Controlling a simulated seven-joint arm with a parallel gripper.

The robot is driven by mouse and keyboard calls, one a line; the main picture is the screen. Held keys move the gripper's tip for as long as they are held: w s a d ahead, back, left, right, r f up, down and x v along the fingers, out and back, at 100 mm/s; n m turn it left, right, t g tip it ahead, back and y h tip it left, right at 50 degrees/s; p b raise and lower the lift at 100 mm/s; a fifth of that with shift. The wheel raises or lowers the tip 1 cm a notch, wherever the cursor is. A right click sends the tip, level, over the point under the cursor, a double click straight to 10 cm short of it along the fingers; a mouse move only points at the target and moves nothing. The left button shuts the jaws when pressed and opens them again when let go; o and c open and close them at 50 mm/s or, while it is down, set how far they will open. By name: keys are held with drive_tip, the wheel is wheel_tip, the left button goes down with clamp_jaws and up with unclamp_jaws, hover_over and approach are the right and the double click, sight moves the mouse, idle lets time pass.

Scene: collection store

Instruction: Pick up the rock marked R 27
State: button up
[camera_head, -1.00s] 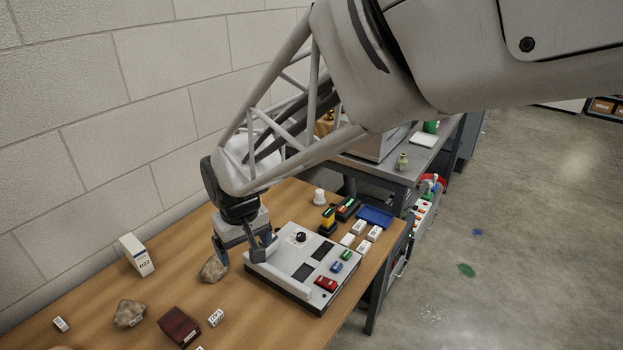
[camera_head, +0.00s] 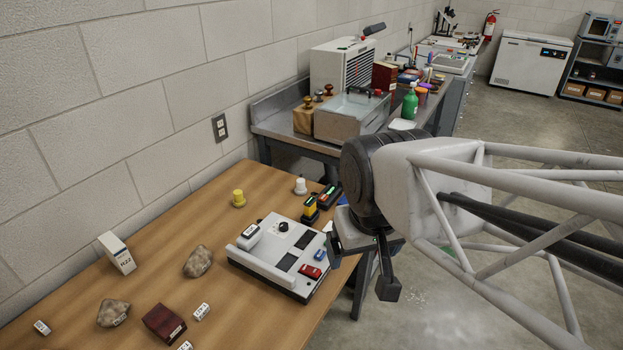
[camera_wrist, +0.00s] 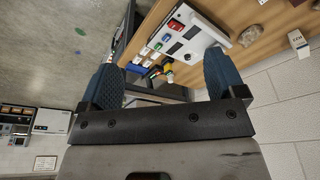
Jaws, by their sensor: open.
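Two brownish rocks lie on the wooden table. One rock (camera_head: 198,262) sits just left of the white device, and I see no readable mark on it. The other rock (camera_head: 113,313) is nearer the front left and bears a small pale label too small to read. I cannot tell which is R 27. In the wrist view the rock beside the device (camera_wrist: 248,36) shows at the upper right, well away from my fingers. My gripper (camera_head: 361,270) is open and empty, off the right side of the device near the table's right edge. Its fingers also show in the wrist view (camera_wrist: 164,65).
The white device (camera_head: 285,255) with colored buttons stands between gripper and rocks. A white box (camera_head: 116,253), a dark red block (camera_head: 164,323) and small labelled blocks (camera_head: 201,312) surround the rocks. Bare table lies between the box and nearer rock.

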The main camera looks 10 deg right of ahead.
drive_tip(key=shift+s+d, duration=0.25)
drive_tip(key=shift+s, duration=0.2)
drive_tip(key=shift+o, duration=0.2)
drive_tip(key=shift+w, duration=0.1)
drive_tip(key=w+a+f+n+g, duration=0.1)
drive_tip(key=w+a+f+n, duration=0.1)
drive_tip(key=w+a+n, duration=0.5)
drive_tip(key=w+a+f+n+g+h, duration=0.1)
drive_tip(key=w+a+f+n, duration=0.15)
drive_tip(key=w, duration=0.75)
drive_tip(key=w+a+f+n+g, duration=0.1)
drive_tip(key=w+a+n, duration=0.5)
drive_tip(key=w, duration=0.3)
drive_tip(key=w+a+f+n, duration=0.4)
drive_tip(key=a+f, duration=0.3)
drive_tip(key=w+a+f+n+g+h, duration=0.1)
drive_tip(key=w+a+f+n, duration=0.3)
drive_tip(key=a+f+n, duration=0.1)
drive_tip(key=w+a+f+n, duration=0.4)
drive_tip(key=a+f, duration=0.4)
drive_tip(key=a, duration=0.1)
drive_tip(key=shift+w+a+f+n+g+h, duration=0.1)
drive_tip(key=shift+a+f+n+g+h, duration=0.2)
drive_tip(key=shift+a+f+h, duration=0.1)
